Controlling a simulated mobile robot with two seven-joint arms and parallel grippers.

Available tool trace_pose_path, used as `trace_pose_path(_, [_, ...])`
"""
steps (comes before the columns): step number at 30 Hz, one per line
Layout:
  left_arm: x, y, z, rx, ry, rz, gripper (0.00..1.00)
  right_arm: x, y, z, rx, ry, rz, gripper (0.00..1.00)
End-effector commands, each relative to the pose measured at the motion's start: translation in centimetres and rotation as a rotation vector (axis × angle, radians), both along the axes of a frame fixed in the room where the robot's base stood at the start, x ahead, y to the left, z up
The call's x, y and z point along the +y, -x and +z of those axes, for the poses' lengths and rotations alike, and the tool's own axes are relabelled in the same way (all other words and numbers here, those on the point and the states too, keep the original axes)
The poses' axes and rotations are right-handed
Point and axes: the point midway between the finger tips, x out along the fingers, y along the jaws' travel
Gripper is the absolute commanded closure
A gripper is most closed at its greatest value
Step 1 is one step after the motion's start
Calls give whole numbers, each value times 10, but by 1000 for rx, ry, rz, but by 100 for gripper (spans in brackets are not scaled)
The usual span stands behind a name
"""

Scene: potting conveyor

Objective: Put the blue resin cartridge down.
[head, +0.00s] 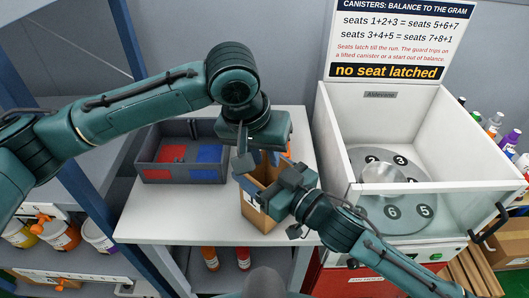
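My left gripper (262,150) points down over the open top of a brown cardboard box (258,207) on the white table.
A grey tray (183,174) with a red and a blue compartment stands behind left on the white table (150,220). Orange-red cylinders (211,258) stand on the shelf below. A white-walled machine (335,130) with a numbered rotor (385,180) is at right. The table's front left is clear.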

Motion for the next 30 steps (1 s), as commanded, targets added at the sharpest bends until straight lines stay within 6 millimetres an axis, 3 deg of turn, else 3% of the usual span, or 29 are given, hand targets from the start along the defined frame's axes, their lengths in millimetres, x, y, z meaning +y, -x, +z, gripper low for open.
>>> trace_pose_path(14, [1, -1, 1, -2, -1, 3, 40, -1, 0, 0, 1, 1, -1, 52])
trace_pose_path(23, [3, -2, 3, -4, -4, 7, 39, -1, 0, 0, 1, 1, -2, 52])
trace_pose_path(30, [9, 6, 40, -8, 1, 6, 39, -1, 0, -1, 1, 1, -2, 52])
